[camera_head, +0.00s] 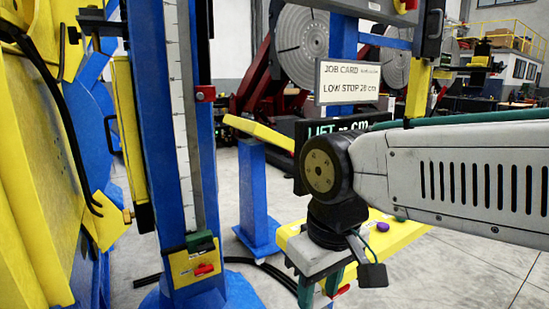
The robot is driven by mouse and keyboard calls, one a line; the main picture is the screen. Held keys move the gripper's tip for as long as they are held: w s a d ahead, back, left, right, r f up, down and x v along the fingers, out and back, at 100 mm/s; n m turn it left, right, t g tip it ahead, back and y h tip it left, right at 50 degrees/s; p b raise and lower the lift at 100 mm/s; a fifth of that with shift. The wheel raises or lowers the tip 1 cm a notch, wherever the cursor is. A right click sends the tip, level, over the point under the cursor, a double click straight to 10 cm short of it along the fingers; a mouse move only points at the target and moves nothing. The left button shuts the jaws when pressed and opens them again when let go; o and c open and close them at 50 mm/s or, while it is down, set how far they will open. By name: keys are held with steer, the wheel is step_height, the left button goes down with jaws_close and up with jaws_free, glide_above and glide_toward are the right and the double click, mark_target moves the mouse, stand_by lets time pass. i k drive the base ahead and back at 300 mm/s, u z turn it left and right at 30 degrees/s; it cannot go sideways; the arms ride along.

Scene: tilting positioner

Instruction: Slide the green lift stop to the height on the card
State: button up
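The job card (347,83) is a pale sign at upper centre; its lower line reads LOW STOP and a figure in cm that looks like 28 or 20. The green lift stop (200,241) is a small dark green block low on the blue column (160,150), beside a pale vertical scale (184,120). My gripper (320,290) hangs at the bottom centre, right of the column and well apart from the green stop. Its two green fingers stand apart with nothing seen between them; their tips are near the picture's lower edge.
A yellow plate with a red lever (204,269) sits just below the green stop. A red block (205,93) is higher on the column. A yellow pedestal top (400,236) with a purple knob (383,227) lies behind my gripper. Open floor shows at right.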

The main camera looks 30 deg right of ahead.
mark_target(193, 239)
steer(key=u, duration=0.05)
steer(key=k, duration=0.5)
steer(key=z, duration=1.2)
steer(key=i, duration=1)
steer(key=u, duration=1.75)
